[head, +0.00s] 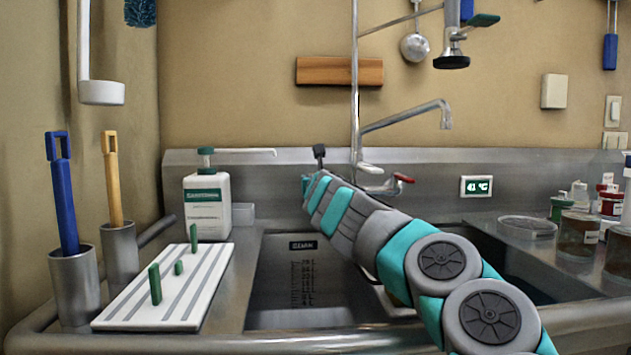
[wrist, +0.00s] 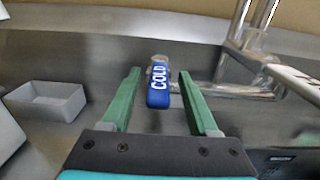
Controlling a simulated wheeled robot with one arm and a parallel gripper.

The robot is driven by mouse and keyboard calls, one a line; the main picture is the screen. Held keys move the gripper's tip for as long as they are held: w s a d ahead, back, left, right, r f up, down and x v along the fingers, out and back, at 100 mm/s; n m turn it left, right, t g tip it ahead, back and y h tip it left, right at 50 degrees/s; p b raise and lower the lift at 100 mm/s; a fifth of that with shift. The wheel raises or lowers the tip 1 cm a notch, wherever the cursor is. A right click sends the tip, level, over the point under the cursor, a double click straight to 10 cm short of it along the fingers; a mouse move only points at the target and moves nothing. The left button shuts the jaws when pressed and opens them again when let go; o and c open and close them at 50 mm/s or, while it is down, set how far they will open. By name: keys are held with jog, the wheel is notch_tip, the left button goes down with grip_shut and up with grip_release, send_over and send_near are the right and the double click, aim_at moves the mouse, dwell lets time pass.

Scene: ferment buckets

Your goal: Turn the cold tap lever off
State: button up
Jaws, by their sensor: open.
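The cold tap lever (wrist: 158,90) is a blue handle with white COLD lettering, seen in the wrist view. It lies between the two green fingers of my open gripper (wrist: 159,74), with a visible gap on each side. The metal tap body (wrist: 250,85) is to the right of it. In the head view, my arm reaches to the tap (head: 368,170) and hides the fingers. A small dark upright piece (head: 319,151) shows above the arm's end; I cannot tell if it is the cold lever. The red-tipped lever (head: 403,178) is at the tap's right.
The sink basin (head: 290,285) is below my arm. A sanitizer bottle (head: 207,205) and a white board with green pegs (head: 150,300) stand left. Jars (head: 578,235) crowd the right counter. A grey open box (wrist: 47,100) is left of my fingers.

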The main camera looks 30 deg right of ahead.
jog(key=shift+s+a, duration=0.1)
jog(key=shift+s, duration=0.05)
jog(key=b+v, duration=0.2)
jog(key=v, duration=0.5)
jog(key=shift+s, duration=0.25)
jog(key=shift+s+a, duration=0.1)
dwell(0.5)
